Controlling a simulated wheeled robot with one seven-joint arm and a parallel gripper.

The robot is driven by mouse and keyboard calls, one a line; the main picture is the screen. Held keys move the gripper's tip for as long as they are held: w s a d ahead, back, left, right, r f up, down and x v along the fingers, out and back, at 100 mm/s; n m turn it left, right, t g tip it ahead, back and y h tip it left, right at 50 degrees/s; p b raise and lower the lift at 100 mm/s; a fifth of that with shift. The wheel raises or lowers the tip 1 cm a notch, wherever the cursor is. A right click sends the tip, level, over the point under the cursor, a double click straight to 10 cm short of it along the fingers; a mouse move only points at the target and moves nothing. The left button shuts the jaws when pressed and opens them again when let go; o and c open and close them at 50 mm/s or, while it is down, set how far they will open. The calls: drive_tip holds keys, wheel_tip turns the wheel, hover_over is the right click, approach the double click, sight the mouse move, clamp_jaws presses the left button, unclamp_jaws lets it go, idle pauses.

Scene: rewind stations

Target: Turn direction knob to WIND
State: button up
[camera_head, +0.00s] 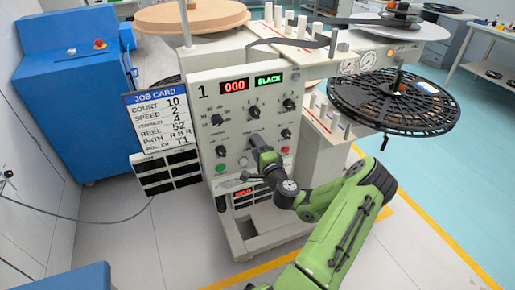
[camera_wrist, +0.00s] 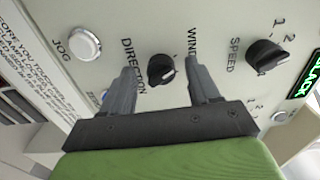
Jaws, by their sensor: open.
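The direction knob (camera_wrist: 161,70) is black and round-based, on the pale panel in the wrist view. A small pale mark shows on it, but its exact setting is hard to read. The word DIRECTION stands to its left and WIND to its upper right. My gripper (camera_wrist: 160,80) is open, with one finger on each side of the knob. I cannot tell whether either finger touches it. In the head view my gripper (camera_head: 256,141) is in front of the control panel (camera_head: 205,90) and hides the knob.
The black speed knob (camera_wrist: 266,56) is right of my fingers, and the white jog button (camera_wrist: 84,44) is left. The job card (camera_head: 157,120) hangs left of the panel. A black reel (camera_head: 393,100) juts out at right. Open floor lies in front.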

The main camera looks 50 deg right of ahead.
drive_tip(key=p+v, duration=0.7)
drive_tip(key=v, duration=0.8)
drive_tip(key=shift+s+a, duration=0.2)
drive_tip(key=shift+s, duration=0.15)
